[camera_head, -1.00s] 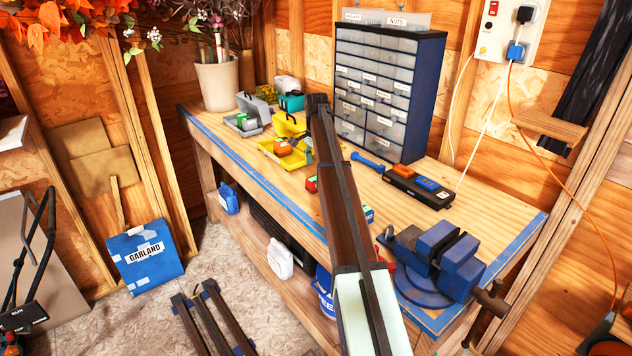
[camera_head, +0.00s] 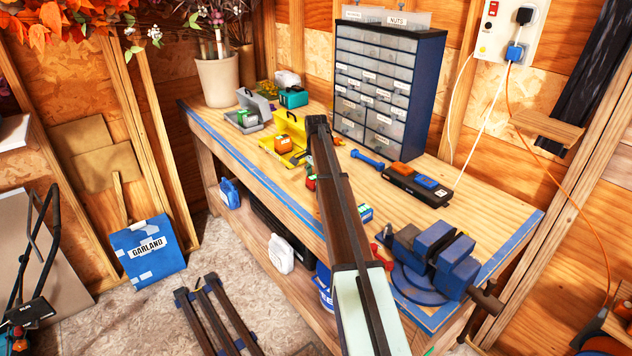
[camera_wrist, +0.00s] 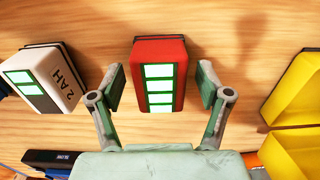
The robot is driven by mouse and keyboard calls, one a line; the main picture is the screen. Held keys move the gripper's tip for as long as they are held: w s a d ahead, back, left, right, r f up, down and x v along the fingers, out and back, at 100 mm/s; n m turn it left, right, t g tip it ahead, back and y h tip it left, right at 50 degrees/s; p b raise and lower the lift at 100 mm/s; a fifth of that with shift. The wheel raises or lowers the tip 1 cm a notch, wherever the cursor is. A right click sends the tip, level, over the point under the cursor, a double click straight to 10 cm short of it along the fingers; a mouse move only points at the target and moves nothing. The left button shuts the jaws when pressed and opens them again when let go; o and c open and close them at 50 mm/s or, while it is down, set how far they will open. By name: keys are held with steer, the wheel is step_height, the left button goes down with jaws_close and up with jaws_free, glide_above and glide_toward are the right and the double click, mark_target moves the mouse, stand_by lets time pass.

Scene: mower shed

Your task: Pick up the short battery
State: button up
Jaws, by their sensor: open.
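A red battery (camera_wrist: 160,75) with a column of several lit white-green windows stands between the open fingers of my gripper (camera_wrist: 162,82) in the wrist view. A finger is on each side, with a small gap visible. A white battery (camera_wrist: 42,80) marked "2 AH", with a green-edged window panel, is left of the left finger. In the head view, a bit of the red battery (camera_head: 310,183) shows beside my arm, which hides the gripper. An orange battery (camera_head: 283,144) is in the yellow case, and a blue-and-green block (camera_head: 366,212) is right of my arm. I cannot tell which is the short battery.
The yellow case (camera_wrist: 294,95) stands close to the right of my gripper. On the workbench (camera_head: 255,165) are a grey case (camera_head: 246,122), a drawer cabinet (camera_head: 378,90), a dark charger-like block (camera_head: 415,187) and a blue vice (camera_head: 435,260).

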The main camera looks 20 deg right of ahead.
steer(key=c, duration=1.4)
steer(key=shift+o, duration=0.2)
steer(key=shift+r, duration=0.15)
